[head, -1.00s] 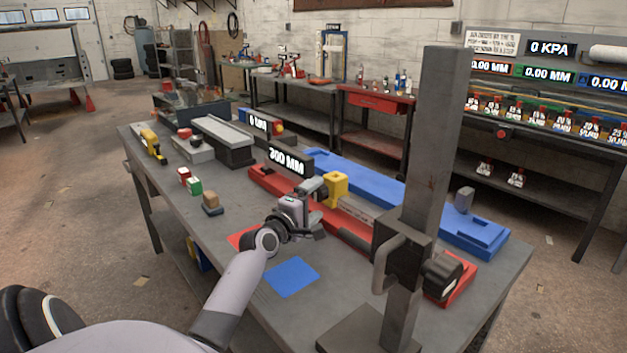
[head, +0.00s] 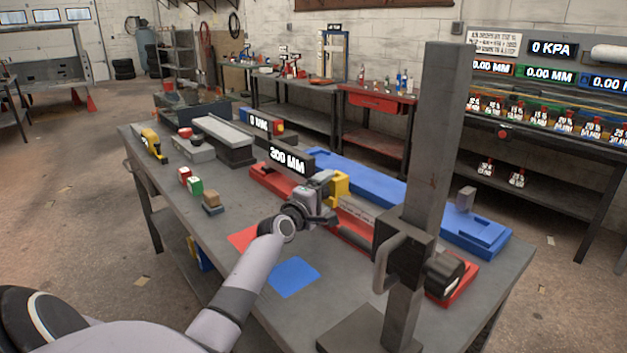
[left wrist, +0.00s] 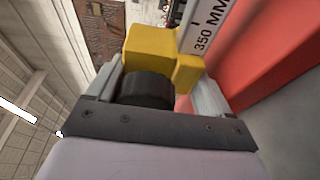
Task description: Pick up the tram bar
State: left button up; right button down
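A long grey bar with a printed scale, which I take to be the tram bar (head: 358,217), lies along the red cradle (head: 265,180) on the bench. A yellow block (head: 341,187) sits on it; the left wrist view shows this block (left wrist: 150,45) with a black round knob (left wrist: 145,88) and a scale strip (left wrist: 207,30) reading 350 MM. My left gripper (head: 326,190) is at the yellow block. Its fingers (left wrist: 158,92) stand apart on either side of the knob, with a gap at the right finger. My right gripper is not in view.
A dark upright post (head: 440,140) with a handle stands at the right of the bench. A blue long tray (head: 375,180) lies behind the red cradle. Red and blue mats (head: 293,277) lie in front. Small blocks (head: 195,187) and a yellow tool (head: 152,143) are at left.

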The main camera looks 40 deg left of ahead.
pick_arm(q)
jog(key=shift+r, duration=0.3)
